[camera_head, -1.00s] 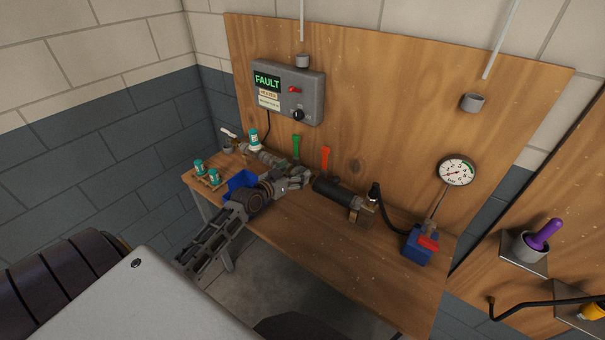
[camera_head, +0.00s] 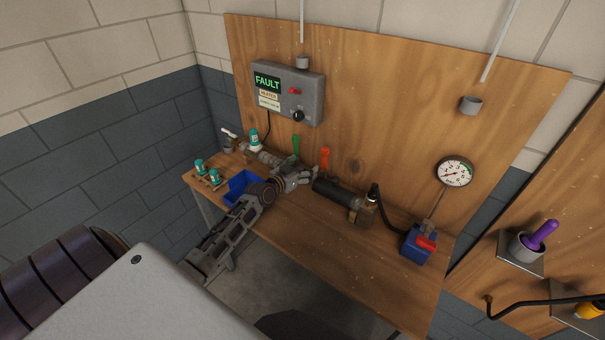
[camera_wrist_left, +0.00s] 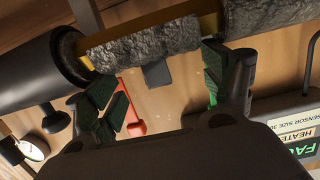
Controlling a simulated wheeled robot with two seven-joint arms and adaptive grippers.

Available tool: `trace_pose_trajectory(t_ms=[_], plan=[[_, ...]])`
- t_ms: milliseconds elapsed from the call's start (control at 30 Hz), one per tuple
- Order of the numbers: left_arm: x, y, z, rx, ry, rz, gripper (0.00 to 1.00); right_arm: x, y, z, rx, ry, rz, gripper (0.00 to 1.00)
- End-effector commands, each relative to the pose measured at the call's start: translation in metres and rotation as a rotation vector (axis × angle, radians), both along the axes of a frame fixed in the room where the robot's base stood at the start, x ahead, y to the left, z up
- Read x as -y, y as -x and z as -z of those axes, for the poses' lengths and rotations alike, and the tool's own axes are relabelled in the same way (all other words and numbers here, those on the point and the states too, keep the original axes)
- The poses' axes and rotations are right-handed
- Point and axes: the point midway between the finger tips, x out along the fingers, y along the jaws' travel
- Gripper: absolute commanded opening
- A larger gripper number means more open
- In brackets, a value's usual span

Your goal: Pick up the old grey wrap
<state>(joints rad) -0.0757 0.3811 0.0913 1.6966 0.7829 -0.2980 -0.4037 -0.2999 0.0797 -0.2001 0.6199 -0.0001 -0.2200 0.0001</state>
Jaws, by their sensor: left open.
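In the left wrist view, a rough grey wrap (camera_wrist_left: 145,45) lies around a yellowish pipe (camera_wrist_left: 208,22), with a small dark tab below it. A second rough grey length (camera_wrist_left: 270,16) covers the pipe further right. My left gripper (camera_wrist_left: 152,72) is open and empty, its green-padded fingers spread below the first wrap, one near each end. I cannot tell whether they touch it. In the head view my left gripper (camera_head: 307,175) is at the pipe run at the back of the bench, hiding part of it. Grey wrapping (camera_head: 269,159) shows to its left. My right gripper is not in view.
A black cylinder (camera_head: 337,194) adjoins the pipe on the right. Green (camera_head: 296,146) and red (camera_head: 325,158) handles stand behind. A blue bin (camera_head: 240,185) and teal-topped canisters (camera_head: 214,177) are at left. The bench front (camera_head: 315,245) is clear.

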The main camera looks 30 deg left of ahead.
Motion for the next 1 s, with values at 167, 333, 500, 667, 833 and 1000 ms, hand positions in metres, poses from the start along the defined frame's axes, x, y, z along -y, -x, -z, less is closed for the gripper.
trace_pose_trajectory(t_ms=[167,333,500,667,833,1000], plan=[[0.0002,0.0002,0.0002,0.0,0.0,0.0,0.82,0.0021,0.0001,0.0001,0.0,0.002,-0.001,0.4],[0.0001,0.0001,0.0002,0.0,0.0,0.0,0.8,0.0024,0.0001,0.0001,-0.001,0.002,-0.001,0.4],[0.0001,0.0002,0.0001,0.0,0.0,0.0,0.58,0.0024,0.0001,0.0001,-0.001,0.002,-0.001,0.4],[0.0001,0.0002,0.0,0.0,0.0,0.0,0.54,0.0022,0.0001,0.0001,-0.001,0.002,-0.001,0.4],[0.0001,0.0001,-0.0004,0.0,0.0,0.0,0.54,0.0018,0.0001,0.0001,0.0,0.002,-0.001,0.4],[0.0004,-0.0001,-0.005,0.001,0.001,0.001,0.54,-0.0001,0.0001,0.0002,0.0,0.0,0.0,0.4]])
